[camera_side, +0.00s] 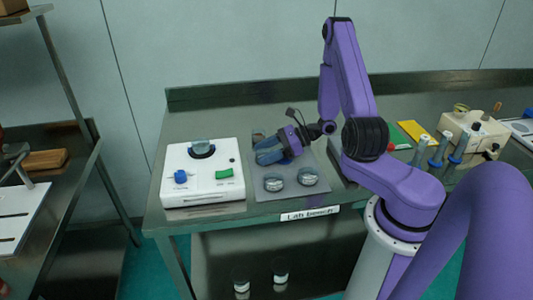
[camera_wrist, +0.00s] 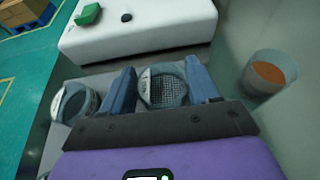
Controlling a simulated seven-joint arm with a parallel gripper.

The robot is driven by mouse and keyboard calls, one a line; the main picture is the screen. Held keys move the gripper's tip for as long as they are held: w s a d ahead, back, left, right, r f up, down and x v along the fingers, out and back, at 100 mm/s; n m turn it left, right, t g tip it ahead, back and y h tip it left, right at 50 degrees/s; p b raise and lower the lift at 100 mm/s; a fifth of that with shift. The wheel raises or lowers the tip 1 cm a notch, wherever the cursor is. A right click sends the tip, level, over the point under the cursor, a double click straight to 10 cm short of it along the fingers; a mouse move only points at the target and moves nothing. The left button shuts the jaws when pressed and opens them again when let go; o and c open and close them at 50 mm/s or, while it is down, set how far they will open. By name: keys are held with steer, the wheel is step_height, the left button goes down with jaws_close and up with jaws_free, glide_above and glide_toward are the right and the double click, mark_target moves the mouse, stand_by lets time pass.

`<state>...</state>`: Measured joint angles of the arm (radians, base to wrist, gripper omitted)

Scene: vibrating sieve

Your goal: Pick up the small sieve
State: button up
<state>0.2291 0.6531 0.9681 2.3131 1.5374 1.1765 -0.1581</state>
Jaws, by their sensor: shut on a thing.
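The small sieve (camera_wrist: 165,88) is a round, clear-walled cup with a dark mesh inside. In the wrist view it sits between the two blue fingers of my gripper (camera_wrist: 161,66), which are shut on it. In the side view my gripper (camera_side: 267,156) is low over the grey mat (camera_side: 262,192), and its fingers hide the sieve. I cannot tell whether the sieve still touches the mat. The white vibrating machine (camera_side: 181,156) stands left of my gripper, with a dark ring and a clear cup on top.
Two round clear containers, one left (camera_side: 273,182) and one right (camera_side: 307,176), sit on the mat's front part. A cup with orange-brown contents (camera_wrist: 270,78) stands right of the sieve in the wrist view. Tubes (camera_side: 438,150) and a beige device (camera_side: 471,130) stand at the right.

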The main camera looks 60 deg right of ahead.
steer(key=shift+a+r, duration=0.2)
steer(key=shift+a, duration=0.05)
steer(key=shift+s+a+r, duration=1.3)
steer(key=shift+s+r, duration=4.55)
steer(key=shift+s, duration=1.05)
steer(key=w+a+r, duration=0.4)
steer(key=w, duration=0.3)
steer(key=w+a+r, duration=0.4)
steer(key=w+r, duration=0.1)
steer(key=w, duration=0.3)
steer(key=shift+n, duration=0.3)
steer(key=w+f, duration=0.3)
steer(key=w, duration=0.1)
steer(key=w+f, duration=0.3)
steer(key=w, duration=0.1)
steer(key=w+f, duration=0.3)
steer(key=w, duration=0.2)
steer(key=shift+w+a+f, duration=0.1)
steer(key=shift+f, duration=0.3)
steer(key=shift+w+f, duration=0.2)
steer(key=shift+f, duration=1.6)
